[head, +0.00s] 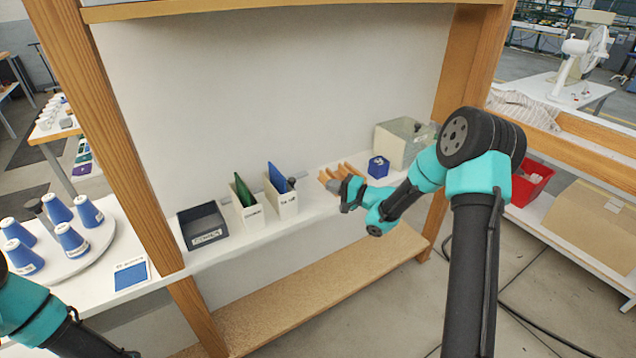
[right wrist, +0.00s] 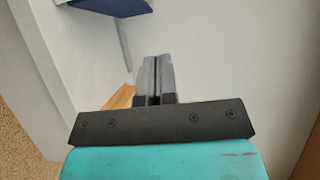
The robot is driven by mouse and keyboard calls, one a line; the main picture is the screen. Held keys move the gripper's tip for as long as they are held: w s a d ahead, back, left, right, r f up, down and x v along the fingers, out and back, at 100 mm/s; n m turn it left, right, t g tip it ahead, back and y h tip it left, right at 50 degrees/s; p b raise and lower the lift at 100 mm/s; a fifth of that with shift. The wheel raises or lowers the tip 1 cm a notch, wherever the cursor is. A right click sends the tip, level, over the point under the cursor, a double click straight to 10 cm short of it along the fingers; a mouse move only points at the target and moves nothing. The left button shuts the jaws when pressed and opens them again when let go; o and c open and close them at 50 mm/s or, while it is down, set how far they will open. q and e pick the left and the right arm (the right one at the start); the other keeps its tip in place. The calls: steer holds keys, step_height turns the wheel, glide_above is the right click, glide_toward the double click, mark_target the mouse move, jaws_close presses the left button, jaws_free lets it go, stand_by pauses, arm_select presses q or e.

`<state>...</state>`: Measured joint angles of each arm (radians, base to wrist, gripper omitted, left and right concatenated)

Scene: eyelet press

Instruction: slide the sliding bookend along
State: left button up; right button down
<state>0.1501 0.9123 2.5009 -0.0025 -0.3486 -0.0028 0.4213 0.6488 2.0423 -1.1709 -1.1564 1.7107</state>
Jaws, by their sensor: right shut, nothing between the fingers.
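No part is clearly marked as the sliding bookend, and I cannot tell it apart for certain. On the white shelf, a wooden piece with upright slats (head: 330,178) stands beside my right gripper (head: 347,193), which partly covers it. A wooden edge (right wrist: 122,97) also shows behind the fingers in the right wrist view. My right gripper (right wrist: 154,78) is shut and empty, its grey fingertips together; I cannot tell whether they touch anything. My left arm enters at the lower left of the head view, but its gripper is out of frame.
Left of my right gripper stand white bins with a blue sheet (head: 277,178) and a green sheet (head: 244,190), and a dark grey bin (head: 204,228). A blue block (head: 378,167) and a grey-green box (head: 403,143) stand to the right. Wooden posts (head: 112,130) frame the shelf.

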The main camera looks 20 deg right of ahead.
steer(key=v, duration=0.3)
steer(key=shift+s+d, duration=0.25)
steer(key=shift+s, duration=0.05)
steer(key=s+a+f+n+g+h, duration=0.1)
steer(key=s+a+f+g+h, duration=0.2)
steer(key=f, duration=0.7)
steer(key=s+a+f+n+g+h, duration=0.2)
steer(key=s+a+f, duration=0.35)
steer(key=f, duration=0.35)
steer(key=s+a+f+n+g+h, duration=0.1)
steer(key=s+a+f+n+g, duration=0.2)
steer(key=s, duration=0.7)
steer(key=s+a+f+n+g, duration=0.2)
steer(key=s+a+f+g, duration=0.3)
steer(key=s, duration=0.5)
steer(key=shift+s+f+n+g+h, duration=0.2)
steer(key=shift+f+n+g+h, duration=0.15)
steer(key=shift+f, duration=0.3)
